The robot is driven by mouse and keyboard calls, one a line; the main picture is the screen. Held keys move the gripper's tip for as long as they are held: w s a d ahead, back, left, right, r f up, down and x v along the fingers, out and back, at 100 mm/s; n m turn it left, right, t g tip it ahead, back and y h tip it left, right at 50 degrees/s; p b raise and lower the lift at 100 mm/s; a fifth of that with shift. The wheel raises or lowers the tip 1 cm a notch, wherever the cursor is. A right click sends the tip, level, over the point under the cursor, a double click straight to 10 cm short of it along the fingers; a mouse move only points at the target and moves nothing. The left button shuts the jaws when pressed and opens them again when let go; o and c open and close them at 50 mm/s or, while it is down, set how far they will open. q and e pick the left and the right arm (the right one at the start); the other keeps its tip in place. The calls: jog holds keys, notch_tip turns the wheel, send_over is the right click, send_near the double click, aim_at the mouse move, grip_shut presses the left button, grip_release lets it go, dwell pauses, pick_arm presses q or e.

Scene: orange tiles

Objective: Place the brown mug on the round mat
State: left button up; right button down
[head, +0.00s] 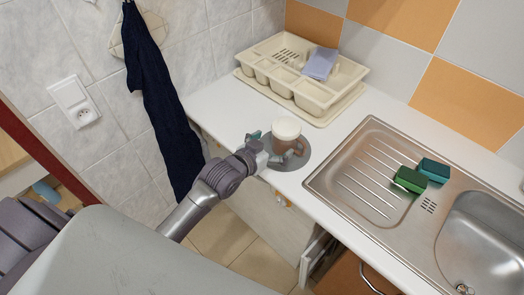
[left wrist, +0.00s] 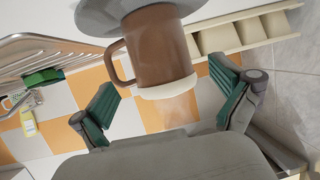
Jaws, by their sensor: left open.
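The brown mug (head: 284,146) with a pale top stands upright on the grey round mat (head: 299,160) near the counter's front edge. The left wrist view shows the scene upside down, with the mug (left wrist: 158,50) resting on the mat (left wrist: 92,18) and its handle to the left. My left gripper (head: 262,150) is open beside the mug, on its left in the head view. In the left wrist view my left gripper's green-padded fingers (left wrist: 168,105) are spread wide, with the mug ahead of the gap between them. My right gripper is not in view.
A cream dish rack (head: 300,85) holding a grey-blue item stands behind. A steel sink (head: 365,180) is on the right, with green (head: 410,179) and teal (head: 433,169) sponges. A dark towel (head: 165,110) hangs on the left wall.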

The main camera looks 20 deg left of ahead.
pick_arm(q)
jog(key=v, duration=0.7)
jog(key=shift+b, duration=0.4)
